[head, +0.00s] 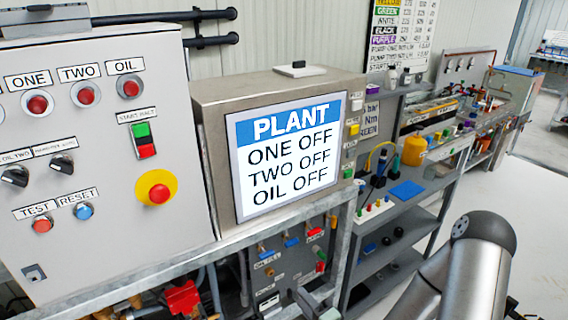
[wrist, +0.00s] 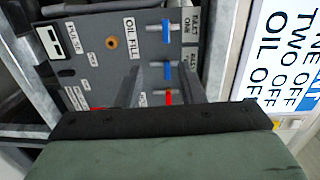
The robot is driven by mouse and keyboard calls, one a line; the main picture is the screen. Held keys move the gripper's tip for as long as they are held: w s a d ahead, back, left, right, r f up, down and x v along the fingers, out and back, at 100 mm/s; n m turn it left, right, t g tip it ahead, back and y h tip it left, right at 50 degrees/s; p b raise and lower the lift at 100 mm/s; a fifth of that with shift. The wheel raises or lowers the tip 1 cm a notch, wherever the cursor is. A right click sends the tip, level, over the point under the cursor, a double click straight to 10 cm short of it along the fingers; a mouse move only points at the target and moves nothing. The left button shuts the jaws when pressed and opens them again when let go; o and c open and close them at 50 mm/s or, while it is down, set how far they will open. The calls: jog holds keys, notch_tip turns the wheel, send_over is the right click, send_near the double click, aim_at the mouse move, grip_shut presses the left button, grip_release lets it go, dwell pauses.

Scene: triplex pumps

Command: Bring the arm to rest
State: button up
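My gripper (wrist: 160,78) shows in the wrist view. Its two grey fingers stand apart with nothing visible held between them, in front of the grey valve panel (wrist: 90,68). Beyond the fingers are two blue-handled valves, the upper one (wrist: 166,33) clear of them, and a red-handled valve (wrist: 169,97). I cannot tell whether a finger touches a handle.
A control cabinet (head: 100,245) with buttons and knobs stands at the left. The display (head: 292,160) reads PLANT, ONE OFF, TWO OFF, OIL OFF. The valve panel (head: 292,268) is below it. Shelves (head: 420,222) with small items run right. Open floor (head: 535,215) lies beyond.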

jog(key=s+d+r+n+g+h, duration=0.3)
jog(key=d+r+n+g+h, duration=0.1)
jog(key=d+n+g+h, duration=0.55)
jog(key=s+a+r+n+g, duration=0.2)
jog(key=s+r+g, duration=0.2)
jog(key=s+r, duration=0.8)
jog(key=s, duration=0.4)
jog(key=shift+r+g, duration=0.35)
